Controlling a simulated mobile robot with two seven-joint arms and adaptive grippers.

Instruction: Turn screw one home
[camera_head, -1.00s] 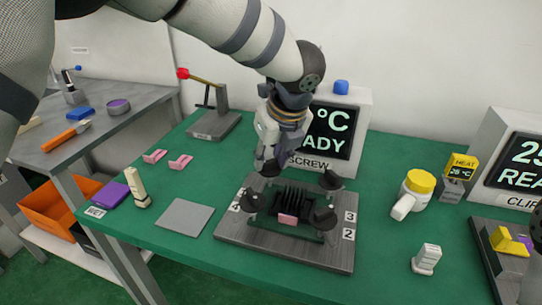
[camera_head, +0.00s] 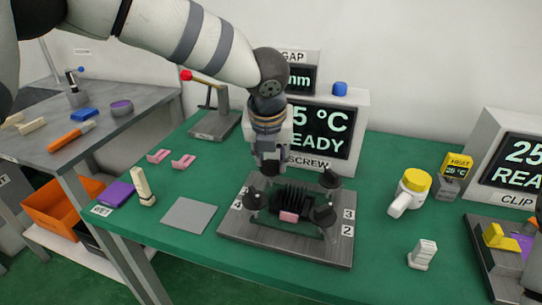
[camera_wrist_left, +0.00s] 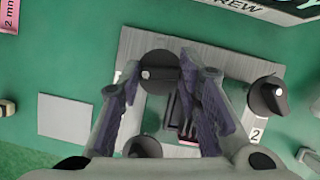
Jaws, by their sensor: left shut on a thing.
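The grey fixture plate (camera_head: 235,228) lies on the green table with several black screw knobs around a black finned block (camera_head: 290,196). A pink piece (camera_head: 289,217) sits at the block's front. My left gripper (camera_head: 269,168) points down at the back-left knob, mostly hidden there. In the left wrist view, its fingers (camera_wrist_left: 158,68) are shut on that knob (camera_wrist_left: 158,80), one on each side. The back-right knob (camera_head: 330,179) and front-right knob (camera_head: 324,214) stand free, as does the front-left knob (camera_head: 254,201). The gripped knob's number is not readable.
A screen (camera_head: 325,130) reading READY stands behind the plate. A grey square (camera_head: 189,215) and two pink pieces (camera_head: 183,161) lie to the left.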

